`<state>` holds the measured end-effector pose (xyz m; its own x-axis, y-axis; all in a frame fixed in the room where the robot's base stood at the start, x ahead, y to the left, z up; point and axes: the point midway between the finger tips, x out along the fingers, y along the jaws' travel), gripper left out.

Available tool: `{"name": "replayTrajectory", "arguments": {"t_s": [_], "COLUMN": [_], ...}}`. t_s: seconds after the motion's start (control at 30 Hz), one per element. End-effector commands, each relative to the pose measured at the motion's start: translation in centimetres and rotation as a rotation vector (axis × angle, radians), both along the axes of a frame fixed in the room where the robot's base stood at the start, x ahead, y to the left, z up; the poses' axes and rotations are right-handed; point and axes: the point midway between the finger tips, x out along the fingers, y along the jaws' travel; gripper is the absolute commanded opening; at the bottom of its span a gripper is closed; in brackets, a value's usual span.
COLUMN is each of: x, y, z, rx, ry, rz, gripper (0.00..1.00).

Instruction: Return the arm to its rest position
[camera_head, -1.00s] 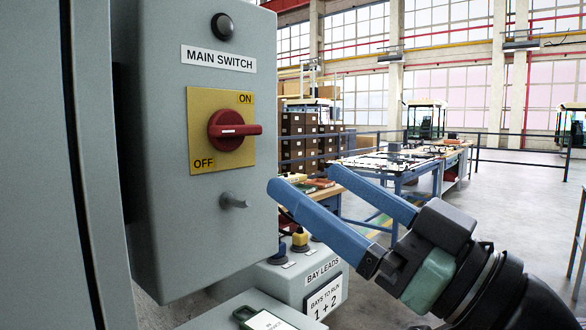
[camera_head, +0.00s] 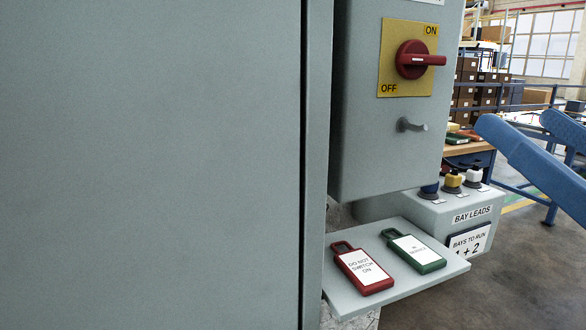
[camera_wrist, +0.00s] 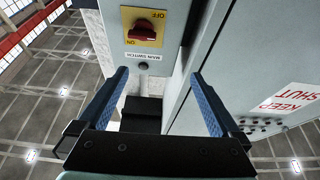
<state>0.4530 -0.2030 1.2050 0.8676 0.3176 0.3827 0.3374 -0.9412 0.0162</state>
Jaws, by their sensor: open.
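My gripper (camera_head: 516,122) is at the right edge of the head view, cut off by the frame. Its two blue fingers are apart with nothing between them. In the wrist view my gripper (camera_wrist: 158,76) also shows open and empty, with the switch box ahead of it. The red rotary switch (camera_head: 412,60) sits on a yellow plate (camera_head: 392,78) marked ON and OFF, its handle pointing right in the head view. The switch (camera_wrist: 143,28) appears upside down in the wrist view. My fingers are apart from the box. Most of my arm is hidden.
A grey peg (camera_head: 411,126) juts out below the switch. A red tag (camera_head: 362,270) and a green tag (camera_head: 413,252) lie on a grey shelf (camera_head: 450,268). The bay leads box (camera_head: 440,213) stands behind. A large grey cabinet (camera_head: 150,165) fills the left.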

Motion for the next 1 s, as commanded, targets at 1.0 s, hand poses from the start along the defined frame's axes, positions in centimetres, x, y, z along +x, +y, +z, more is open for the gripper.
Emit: {"name": "replayTrajectory", "arguments": {"t_s": [1.0], "x": [-1.5], "y": [20.4], "z": [12.5], "rx": [0.089], "ry": [-0.417], "rz": [-0.335], "gripper": [1.00]}}
